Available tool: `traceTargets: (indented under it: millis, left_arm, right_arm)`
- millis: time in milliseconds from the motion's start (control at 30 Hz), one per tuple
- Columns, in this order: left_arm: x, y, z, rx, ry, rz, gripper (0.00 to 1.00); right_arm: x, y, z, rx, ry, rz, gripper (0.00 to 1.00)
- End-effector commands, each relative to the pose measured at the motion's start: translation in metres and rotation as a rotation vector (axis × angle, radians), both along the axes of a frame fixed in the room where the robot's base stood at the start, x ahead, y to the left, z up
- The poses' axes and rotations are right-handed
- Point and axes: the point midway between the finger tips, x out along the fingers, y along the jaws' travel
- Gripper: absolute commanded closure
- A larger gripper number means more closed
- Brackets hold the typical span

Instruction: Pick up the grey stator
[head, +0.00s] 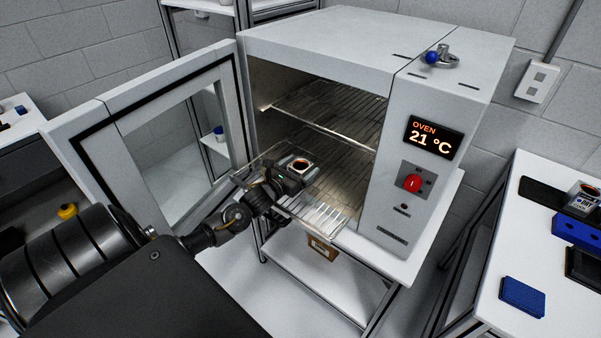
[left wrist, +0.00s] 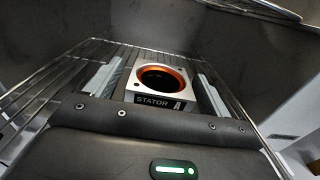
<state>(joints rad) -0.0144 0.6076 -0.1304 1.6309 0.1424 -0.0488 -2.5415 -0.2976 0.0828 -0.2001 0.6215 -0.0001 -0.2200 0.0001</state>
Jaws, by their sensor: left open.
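The grey stator (left wrist: 160,84) is a square block with a round bore ringed in orange and a black label reading STATOR. It sits on a wire rack inside the open oven; in the head view the stator (head: 302,164) shows just beyond my left gripper (head: 298,170). In the left wrist view my left gripper (left wrist: 158,88) is open, one finger on each side of the stator, with a gap visible on both sides. The stator's lower part is hidden behind the gripper body. My right gripper is not in view.
The oven (head: 320,50) reads 21 °C, and its door (head: 90,140) stands open to the left of my left arm. The wire rack (head: 330,215) sticks out at the front, with another rack above. A side table (head: 480,300) at right holds blue items and another small device.

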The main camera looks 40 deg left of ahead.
Motion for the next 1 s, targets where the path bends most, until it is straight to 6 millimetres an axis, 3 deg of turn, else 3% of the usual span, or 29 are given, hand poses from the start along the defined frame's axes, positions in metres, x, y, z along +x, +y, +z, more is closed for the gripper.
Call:
traceTargets:
  millis: [167,433,933,1000]
  left_arm:
    - [0.019,0.0,0.001,0.0,0.0,0.0,0.18]
    - [0.021,0.0,-0.001,0.001,0.001,-0.001,0.19]
    - [0.02,0.0,-0.001,0.002,0.001,-0.001,0.85]
    - [0.021,0.0,0.002,0.002,-0.003,0.0,0.86]
  right_arm:
    - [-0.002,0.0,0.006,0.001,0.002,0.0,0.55]
    - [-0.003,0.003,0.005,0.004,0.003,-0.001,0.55]
    - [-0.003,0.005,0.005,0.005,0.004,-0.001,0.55]
    - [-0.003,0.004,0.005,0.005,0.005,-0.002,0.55]
